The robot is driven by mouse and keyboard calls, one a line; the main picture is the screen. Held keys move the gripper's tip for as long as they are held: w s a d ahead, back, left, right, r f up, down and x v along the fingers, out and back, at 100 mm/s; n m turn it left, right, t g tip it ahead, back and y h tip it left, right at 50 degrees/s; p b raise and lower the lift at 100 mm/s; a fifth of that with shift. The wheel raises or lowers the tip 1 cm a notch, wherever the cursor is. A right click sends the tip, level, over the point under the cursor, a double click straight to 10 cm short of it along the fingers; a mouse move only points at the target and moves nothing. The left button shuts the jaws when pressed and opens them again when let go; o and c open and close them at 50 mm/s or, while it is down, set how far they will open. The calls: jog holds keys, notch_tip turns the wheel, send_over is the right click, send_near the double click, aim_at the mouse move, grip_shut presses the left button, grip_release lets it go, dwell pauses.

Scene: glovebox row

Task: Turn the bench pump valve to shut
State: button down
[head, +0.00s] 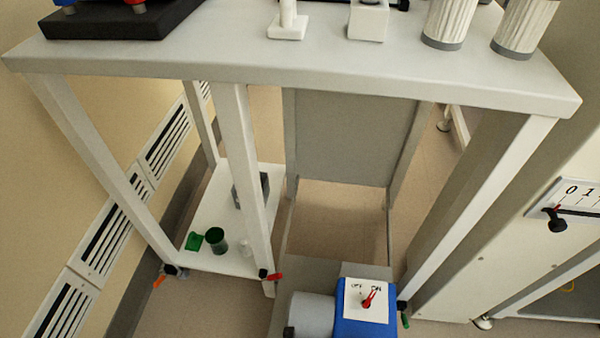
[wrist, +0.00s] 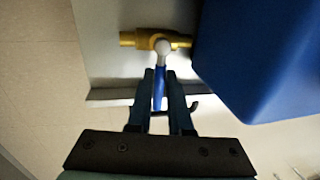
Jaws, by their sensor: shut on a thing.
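The brass valve body (wrist: 128,39) runs left to right in the wrist view, next to the blue pump housing (wrist: 258,60). Its lever (wrist: 160,88) has a pale round hub at the top and a blue handle pointing down toward me, roughly square across the brass pipe. My gripper (wrist: 160,77) is shut on the blue handle, one finger on each side. The fingers hide part of the handle. In the head view the blue pump box (head: 365,318) stands at the bottom, with a red switch knob (head: 368,299) on its white OFF/ON plate. The valve and my gripper do not show there.
A grey bench (head: 300,60) with legs stands over the pump area. A low white shelf (head: 215,250) at left holds a green cup (head: 216,240). A lever with a numbered scale (head: 572,200) is on the right wall. Floor shows between the bench legs.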

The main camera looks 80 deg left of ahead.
jog(key=c, duration=0.8)
grip_release()
jog(key=shift+c, duration=0.2)
notch_tip(320, 180, up, 13)
jog(key=s+a+p, duration=0.1)
jog(key=s+p, duration=0.1)
jog(key=p, duration=0.4)
jog(key=shift+s+f+p, duration=0.15)
jog(key=shift+s+p, duration=0.05)
jog(key=shift+p, duration=0.1)
